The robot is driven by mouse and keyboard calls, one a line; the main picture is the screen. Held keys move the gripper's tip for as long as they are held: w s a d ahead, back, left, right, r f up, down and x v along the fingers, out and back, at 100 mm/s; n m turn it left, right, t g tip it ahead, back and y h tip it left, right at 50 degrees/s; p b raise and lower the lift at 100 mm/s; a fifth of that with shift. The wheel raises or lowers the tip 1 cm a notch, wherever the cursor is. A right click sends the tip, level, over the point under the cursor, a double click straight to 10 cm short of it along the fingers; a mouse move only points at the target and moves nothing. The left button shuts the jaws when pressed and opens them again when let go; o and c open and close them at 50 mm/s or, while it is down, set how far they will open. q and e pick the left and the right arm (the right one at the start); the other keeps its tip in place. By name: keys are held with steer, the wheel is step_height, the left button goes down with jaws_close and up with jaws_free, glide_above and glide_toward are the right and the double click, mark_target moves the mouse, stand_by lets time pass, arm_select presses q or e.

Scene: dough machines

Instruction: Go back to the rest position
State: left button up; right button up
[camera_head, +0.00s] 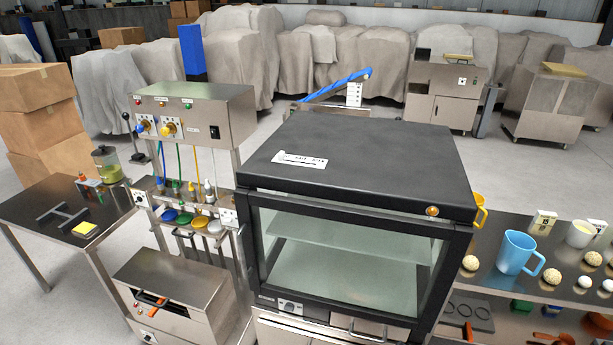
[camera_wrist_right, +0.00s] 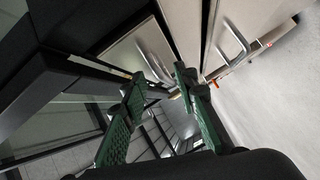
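My right gripper (camera_wrist_right: 160,80) shows in the right wrist view, with two green ribbed fingers standing apart. Nothing is visible between the fingertips, so it is open and empty. Beyond the fingers are pale metal fronts with bar handles (camera_wrist_right: 237,42). A dark-framed structure (camera_wrist_right: 50,95) fills the left of that view close by. Neither gripper shows in the head view, and my left gripper is in no view.
A glass-fronted machine with a black top (camera_head: 365,165) stands close in the centre of the head view. A metal control stand (camera_head: 215,125) and dark table (camera_head: 40,205) are left. A table with a blue mug (camera_head: 517,252) and dough balls is right. Grey floor (camera_wrist_right: 265,95) is clear.

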steer(key=s+d+f+m+g+h, duration=0.1)
steer(key=s+d+f+m+h, duration=0.25)
steer(key=s+m+h, duration=0.3)
steer(key=s+d+f+m+g+h, duration=0.2)
steer(key=s+f+m+h, duration=0.25)
steer(key=m, duration=0.35)
steer(key=s+a+f+m+g, duration=0.15)
steer(key=s+m+g, duration=0.6)
steer(key=s, duration=1.65)
steer(key=s+a+f+n+g+p, duration=0.1)
steer(key=s+f+p, duration=0.1)
steer(key=f, duration=1)
steer(key=s+a+f+g+p, duration=0.1)
steer(key=s+f+p, duration=0.1)
steer(key=f, duration=1.1)
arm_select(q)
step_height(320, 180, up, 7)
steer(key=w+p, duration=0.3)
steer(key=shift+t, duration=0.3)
arm_select(e)
steer(key=s+f, duration=0.6)
steer(key=s, duration=0.3)
steer(key=s+f, duration=0.6)
steer(key=s, duration=0.4)
steer(key=shift+s+d+f+n+y, duration=0.2)
steer(key=shift+n+y, duration=0.1)
steer(key=shift+n, duration=0.1)
steer(key=shift+g, duration=0.25)
